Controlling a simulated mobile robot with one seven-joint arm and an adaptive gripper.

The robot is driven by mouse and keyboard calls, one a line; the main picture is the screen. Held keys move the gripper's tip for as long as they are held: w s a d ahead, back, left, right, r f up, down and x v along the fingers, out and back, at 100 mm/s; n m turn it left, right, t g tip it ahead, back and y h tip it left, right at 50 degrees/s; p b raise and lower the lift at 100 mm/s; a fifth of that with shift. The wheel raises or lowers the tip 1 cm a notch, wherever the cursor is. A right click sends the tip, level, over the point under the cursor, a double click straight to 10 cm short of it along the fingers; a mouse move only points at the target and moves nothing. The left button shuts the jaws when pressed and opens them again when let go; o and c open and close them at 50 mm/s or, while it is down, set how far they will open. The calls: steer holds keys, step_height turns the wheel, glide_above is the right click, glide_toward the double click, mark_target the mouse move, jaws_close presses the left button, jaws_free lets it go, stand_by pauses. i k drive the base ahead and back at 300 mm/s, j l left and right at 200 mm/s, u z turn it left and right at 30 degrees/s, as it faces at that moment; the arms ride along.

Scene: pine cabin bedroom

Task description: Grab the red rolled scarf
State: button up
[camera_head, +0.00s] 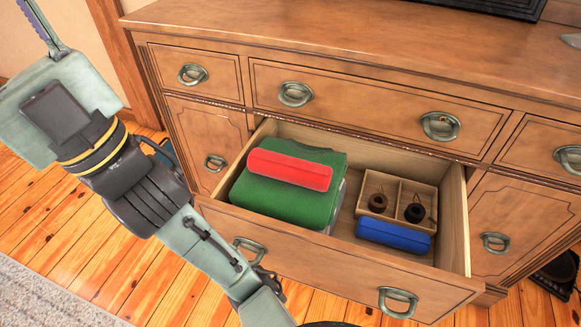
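The red rolled scarf (290,170) lies on top of a green folded cloth item (290,202) on the left side of an open dresser drawer (335,250). It is fully visible and nothing touches it from above. My arm reaches from the upper left down to the bottom edge of the picture, in front of the drawer's left part. Its far end runs out of the picture at the bottom, so my gripper's fingers are not seen. The scarf is apart from my arm.
A blue roll (393,235) lies in the drawer's right part, in front of a divided wooden box (398,182) holding two small dark round items. The drawer's front panel and side walls stand around them. The dresser top (350,30) overhangs behind.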

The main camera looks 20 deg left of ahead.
mark_target(289, 169)
steer(key=u, duration=0.85)
steer(key=l+u, duration=0.45)
steer(key=k+l+u, duration=0.15)
steer(key=u, duration=0.3)
steer(key=l, duration=0.65)
steer(key=i, duration=0.2)
